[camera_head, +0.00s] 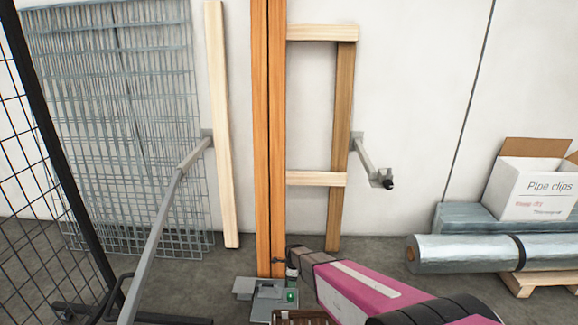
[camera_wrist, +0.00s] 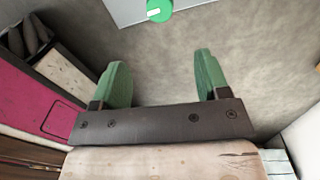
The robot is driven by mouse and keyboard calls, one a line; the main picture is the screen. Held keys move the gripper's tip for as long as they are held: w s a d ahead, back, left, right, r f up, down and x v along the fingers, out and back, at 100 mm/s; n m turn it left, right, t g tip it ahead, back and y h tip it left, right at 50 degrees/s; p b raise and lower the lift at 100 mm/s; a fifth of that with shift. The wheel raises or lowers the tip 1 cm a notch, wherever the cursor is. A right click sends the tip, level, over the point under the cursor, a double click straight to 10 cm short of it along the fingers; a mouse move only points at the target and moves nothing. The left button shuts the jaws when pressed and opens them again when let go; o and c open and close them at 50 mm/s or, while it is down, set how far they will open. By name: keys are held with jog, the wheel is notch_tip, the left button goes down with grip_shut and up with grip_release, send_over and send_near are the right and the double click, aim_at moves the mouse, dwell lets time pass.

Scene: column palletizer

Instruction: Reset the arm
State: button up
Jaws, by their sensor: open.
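My magenta arm reaches in from the lower right in the head view. My gripper (camera_wrist: 160,62) shows in the wrist view with its two green fingers spread apart and nothing between them. Grey floor lies beyond the fingers. In the head view the gripper end is small and partly hidden near the foot of the orange column, so its fingers are hard to make out there. A grey plate or box with a green round part (camera_head: 291,296) lies close below it. A green round part (camera_wrist: 159,10) also shows at the top of the wrist view, beyond the fingertips.
An orange column (camera_head: 268,130) stands in the middle, with a wooden frame (camera_head: 343,120) behind it. Wire mesh panels (camera_head: 120,120) lean at left. A white box labelled "Pipe clips" (camera_head: 535,188) and a silver roll (camera_head: 470,253) are at right. Floor between is clear.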

jog(key=s+d+r+n, duration=0.5)
jog(key=s+r+n, duration=0.1)
jog(key=r, duration=0.6)
jog(key=s+d+r+n, duration=0.6)
jog(key=r+n, duration=0.1)
jog(key=r, duration=0.5)
jog(key=s+d+r+n, duration=0.5)
jog(key=s+r+n, duration=0.2)
jog(key=r, duration=0.5)
jog(key=shift+d+r, duration=0.2)
jog(key=shift+d, duration=0.2)
